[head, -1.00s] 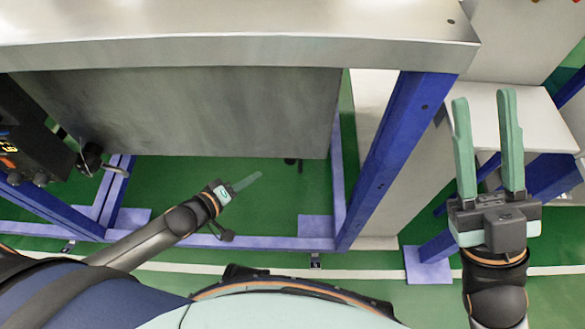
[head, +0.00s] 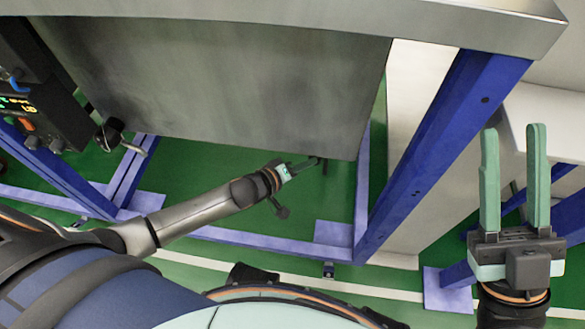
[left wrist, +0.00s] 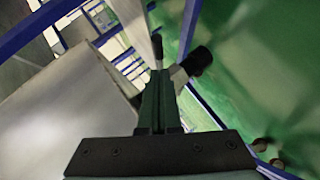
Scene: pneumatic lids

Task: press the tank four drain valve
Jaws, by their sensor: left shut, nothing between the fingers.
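A grey metal tank (head: 230,85) hangs under a steel top. A small dark fitting (head: 323,167) sticks out below its lower right edge; it looks like the drain valve. In the left wrist view a grey stem with a black cylindrical end (left wrist: 198,61) lies just right of the fingertips, and another small black end (left wrist: 157,44) is beyond them. I cannot tell which part is pressed, or whether the fingers touch it. My left gripper (head: 309,163) is shut and empty, with its tips at the fitting; it also shows in the left wrist view (left wrist: 160,76). My right gripper (head: 513,130) is open and empty.
A blue frame post (head: 445,140) stands right of the tank, and a blue floor rail (head: 265,240) runs below my left arm. A black control box (head: 45,110) with lit digits is at the left. A white casing (head: 555,120) stands behind my right gripper.

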